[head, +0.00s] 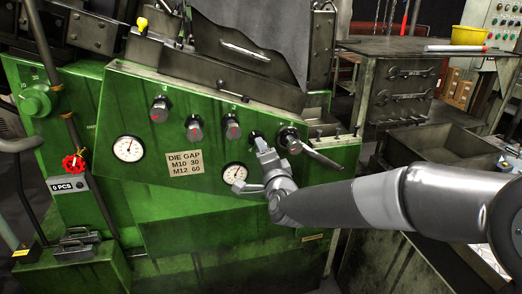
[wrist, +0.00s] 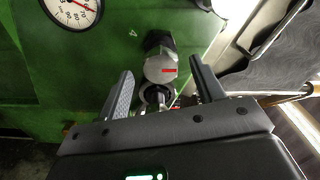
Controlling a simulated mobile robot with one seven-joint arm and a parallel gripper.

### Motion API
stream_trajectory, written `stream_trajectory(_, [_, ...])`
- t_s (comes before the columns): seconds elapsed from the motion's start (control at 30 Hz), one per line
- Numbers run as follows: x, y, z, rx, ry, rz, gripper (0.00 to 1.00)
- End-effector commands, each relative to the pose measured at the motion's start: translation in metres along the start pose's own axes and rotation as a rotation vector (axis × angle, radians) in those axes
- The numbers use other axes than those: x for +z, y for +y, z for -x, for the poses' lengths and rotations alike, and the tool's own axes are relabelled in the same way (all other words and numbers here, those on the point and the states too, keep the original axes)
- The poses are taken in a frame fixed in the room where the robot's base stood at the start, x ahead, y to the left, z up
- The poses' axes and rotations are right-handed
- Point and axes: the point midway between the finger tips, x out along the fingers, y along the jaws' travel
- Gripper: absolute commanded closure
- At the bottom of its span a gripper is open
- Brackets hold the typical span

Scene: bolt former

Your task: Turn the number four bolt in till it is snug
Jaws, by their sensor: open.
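Several round bolt heads with red marks sit in a row on the sloping green panel (head: 130,190). The left three (head: 160,108) (head: 194,128) (head: 229,127) are clear of my arm. A further one (head: 289,138) is at the right, beside a lever. My gripper (head: 252,163) is at the panel near the right gauge, its jaws apart. In the wrist view a grey bolt head with a red mark (wrist: 160,68) shows between and beyond the open fingers, with a dark ringed part below it. Neither finger clearly touches it.
Two dial gauges (head: 128,148) (head: 235,173) flank a DIE GAP plate (head: 185,163). A grey lever (head: 322,158) juts out right of the bolts. A red handwheel (head: 74,163) is at the left. A workbench with a yellow bowl (head: 468,35) stands back right.

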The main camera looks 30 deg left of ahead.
Motion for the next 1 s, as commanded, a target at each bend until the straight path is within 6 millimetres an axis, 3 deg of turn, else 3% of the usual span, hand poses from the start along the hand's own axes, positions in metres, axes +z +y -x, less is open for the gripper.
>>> stream_trajectory(0.2, [0.000, 0.001, 0.036, 0.002, 0.001, 0.003, 0.38])
stream_trajectory(0.4, [0.000, 0.000, 0.055, 0.000, 0.000, 0.001, 0.38])
stream_trajectory(1.0, [0.000, 0.001, 0.061, 0.001, 0.000, -0.001, 0.38])
